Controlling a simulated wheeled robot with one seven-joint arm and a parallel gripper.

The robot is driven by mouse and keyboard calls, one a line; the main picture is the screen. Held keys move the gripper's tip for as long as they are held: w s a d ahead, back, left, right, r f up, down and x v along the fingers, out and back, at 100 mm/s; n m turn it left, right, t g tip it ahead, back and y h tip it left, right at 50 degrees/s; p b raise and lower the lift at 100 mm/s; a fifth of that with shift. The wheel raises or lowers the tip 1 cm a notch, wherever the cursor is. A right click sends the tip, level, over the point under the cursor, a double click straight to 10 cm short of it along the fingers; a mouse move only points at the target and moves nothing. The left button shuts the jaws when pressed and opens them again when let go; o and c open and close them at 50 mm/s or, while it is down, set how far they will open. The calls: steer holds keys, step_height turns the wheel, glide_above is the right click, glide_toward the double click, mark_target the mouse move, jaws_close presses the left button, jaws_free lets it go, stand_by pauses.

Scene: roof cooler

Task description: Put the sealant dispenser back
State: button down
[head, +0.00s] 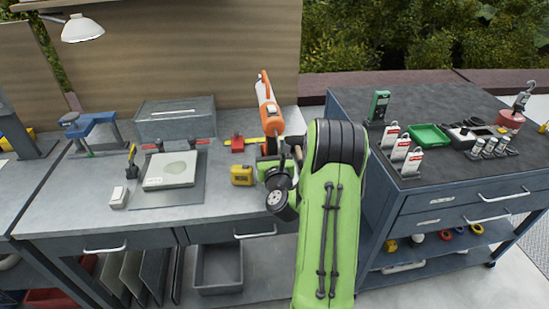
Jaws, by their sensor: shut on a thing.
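The orange and white sealant dispenser (267,104) stands roughly upright, a little tilted, above the back right part of the grey workbench (225,205). My gripper (271,148) is at its lower end and shut on it. The fingertips are small and partly hidden behind my wrist and green arm. I cannot tell whether the dispenser's bottom touches the bench or a holder.
A yellow tape measure (242,176) and a red block (237,144) lie left of my gripper. A tray with a pale slab (170,170) and a grey toolbox (175,120) stand further left. A dark tool cabinet (440,185) with a green tray (429,135) stands right of my arm.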

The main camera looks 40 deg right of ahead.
step_height(320, 180, down, 6)
steer(key=b, duration=0.5)
steer(key=shift+f, duration=0.15)
steer(key=c, duration=0.5)
jaws_free()
steer(key=shift+f, duration=0.2)
steer(key=shift+o, duration=0.7)
steer(key=shift+r, duration=0.1)
